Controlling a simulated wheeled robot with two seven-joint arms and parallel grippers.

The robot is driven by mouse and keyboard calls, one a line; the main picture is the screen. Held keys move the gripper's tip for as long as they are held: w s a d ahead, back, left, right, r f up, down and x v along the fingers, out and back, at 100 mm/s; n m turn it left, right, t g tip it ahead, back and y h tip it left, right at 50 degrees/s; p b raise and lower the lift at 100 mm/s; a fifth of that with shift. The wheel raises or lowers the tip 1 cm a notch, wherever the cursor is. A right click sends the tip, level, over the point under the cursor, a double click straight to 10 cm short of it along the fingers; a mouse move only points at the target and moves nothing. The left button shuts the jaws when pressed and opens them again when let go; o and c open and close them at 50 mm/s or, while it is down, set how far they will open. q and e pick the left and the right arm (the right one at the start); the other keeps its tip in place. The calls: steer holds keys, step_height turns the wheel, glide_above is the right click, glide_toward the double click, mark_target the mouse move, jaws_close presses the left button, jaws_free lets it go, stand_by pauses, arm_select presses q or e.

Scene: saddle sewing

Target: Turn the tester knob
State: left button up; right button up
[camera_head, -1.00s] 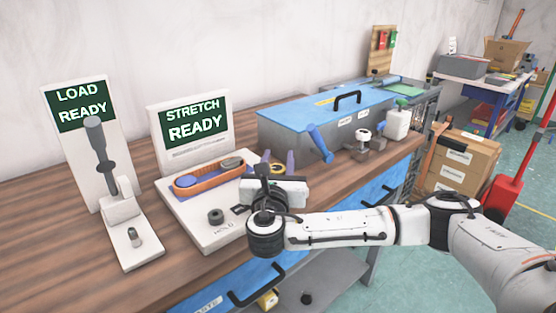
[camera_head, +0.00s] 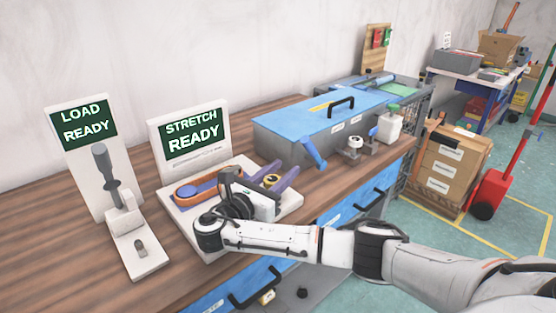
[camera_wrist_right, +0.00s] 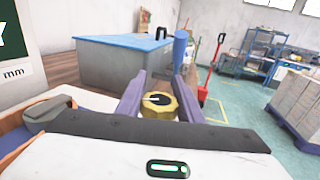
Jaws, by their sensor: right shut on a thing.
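The stretch tester is a white unit whose display (camera_head: 191,131) reads "STRETCH READY", with a flat white base (camera_head: 180,215). A yellow knob (camera_head: 271,180) sits at the base's right side. In the right wrist view the same knob (camera_wrist_right: 160,104) shows a dark mark on its top. My right gripper (camera_head: 278,176) has its two purple fingers on either side of the knob and is shut on it. Its dark wrist and white body hide part of the base, including its front control. My left gripper is not in view.
An orange-rimmed loop (camera_head: 195,190) lies on the tester base. A load tester (camera_head: 85,125) reading "LOAD READY" stands at left, with an upright grey handle. A blue-lidded box (camera_head: 300,120) with a blue lever stands behind on the wooden bench. Bare bench lies at far left.

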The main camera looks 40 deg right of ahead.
steer(key=m+g, duration=0.1)
steer(key=g+p, duration=0.1)
steer(key=g, duration=0.1)
steer(key=shift+s+a+m+h, duration=0.1)
steer(key=shift+s+m+h, duration=0.25)
steer(key=shift+m+h, duration=0.05)
steer(key=shift+s+f+m+g+p, duration=0.1)
steer(key=shift+s+m+g+p, duration=0.2)
steer(key=shift+m+g, duration=0.6)
steer(key=shift+s+f+m+g, duration=0.1)
steer(key=shift+m+g, duration=0.2)
steer(key=shift+g, duration=0.7)
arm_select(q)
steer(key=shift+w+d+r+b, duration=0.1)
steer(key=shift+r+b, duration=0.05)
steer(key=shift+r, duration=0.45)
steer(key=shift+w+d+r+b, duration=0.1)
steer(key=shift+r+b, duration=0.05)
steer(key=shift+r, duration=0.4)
arm_select(e)
steer(key=shift+s+m+g, duration=0.15)
steer(key=shift+m+g, duration=0.25)
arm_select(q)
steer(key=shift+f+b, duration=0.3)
arm_select(e)
steer(key=shift+s+m+g, duration=0.15)
steer(key=shift+m+g, duration=0.35)
steer(key=shift+g, duration=0.3)
steer(key=o, duration=1.1)
steer(key=shift+c, duration=0.2)
